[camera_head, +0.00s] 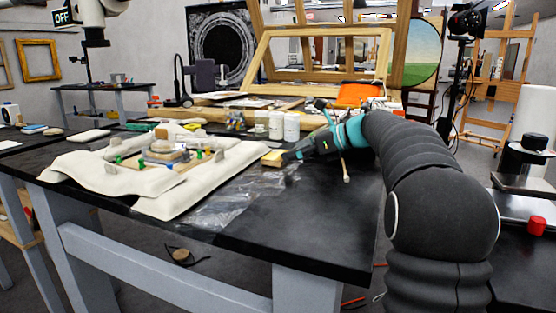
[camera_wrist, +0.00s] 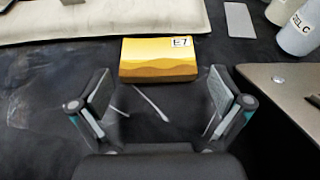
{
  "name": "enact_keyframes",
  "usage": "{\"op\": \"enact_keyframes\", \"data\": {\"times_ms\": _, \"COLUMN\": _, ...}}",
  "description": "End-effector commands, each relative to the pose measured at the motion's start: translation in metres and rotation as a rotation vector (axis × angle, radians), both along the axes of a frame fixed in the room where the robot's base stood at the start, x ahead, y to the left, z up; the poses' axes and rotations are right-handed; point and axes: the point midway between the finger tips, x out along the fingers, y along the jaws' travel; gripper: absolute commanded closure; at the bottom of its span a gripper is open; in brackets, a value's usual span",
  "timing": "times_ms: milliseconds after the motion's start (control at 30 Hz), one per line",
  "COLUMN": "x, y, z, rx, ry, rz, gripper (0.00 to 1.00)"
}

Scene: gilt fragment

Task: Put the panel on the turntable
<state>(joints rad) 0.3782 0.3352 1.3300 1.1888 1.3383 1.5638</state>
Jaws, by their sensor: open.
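A small yellow panel (camera_wrist: 158,65) with painted golden hills and a white "E7" label lies on the black tabletop, ahead of my gripper (camera_wrist: 160,98) in the wrist view. In the head view the panel (camera_head: 272,159) shows small, at the tip of my gripper (camera_head: 291,157). My gripper is open and empty, its fingers spread to the left and right below the panel's near edge; no contact shows. On the white cushions to the left, a small stand with a wooden top (camera_head: 168,155) holds pieces; I cannot tell if it is the turntable.
White padded cushions (camera_head: 178,197) fill the table's left part. White jars (camera_head: 291,127) stand behind the panel; one bottle (camera_wrist: 300,32) is at upper right in the wrist view. Thin swabs (camera_wrist: 151,103) lie between the fingers. Clear plastic film (camera_head: 215,207) lies near the table's front.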

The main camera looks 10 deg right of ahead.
Motion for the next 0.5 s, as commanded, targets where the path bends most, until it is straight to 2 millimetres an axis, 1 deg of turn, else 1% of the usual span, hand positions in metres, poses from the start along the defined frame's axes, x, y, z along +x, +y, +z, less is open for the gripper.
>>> {"op": "enact_keyframes", "data": {"times_ms": 167, "x": 0.007, "y": 0.014, "z": -0.003, "rx": 0.001, "ry": 0.001, "rz": 0.004, "gripper": 0.0}}
{"op": "enact_keyframes", "data": {"times_ms": 300, "x": 0.017, "y": 0.031, "z": -0.008, "rx": 0.001, "ry": 0.001, "rz": 0.004, "gripper": 0.0}}
{"op": "enact_keyframes", "data": {"times_ms": 400, "x": 0.023, "y": 0.041, "z": -0.012, "rx": 0.001, "ry": 0.001, "rz": 0.004, "gripper": 0.0}}
{"op": "enact_keyframes", "data": {"times_ms": 500, "x": 0.026, "y": 0.043, "z": -0.014, "rx": 0.0, "ry": 0.0, "rz": 0.001, "gripper": 0.0}}
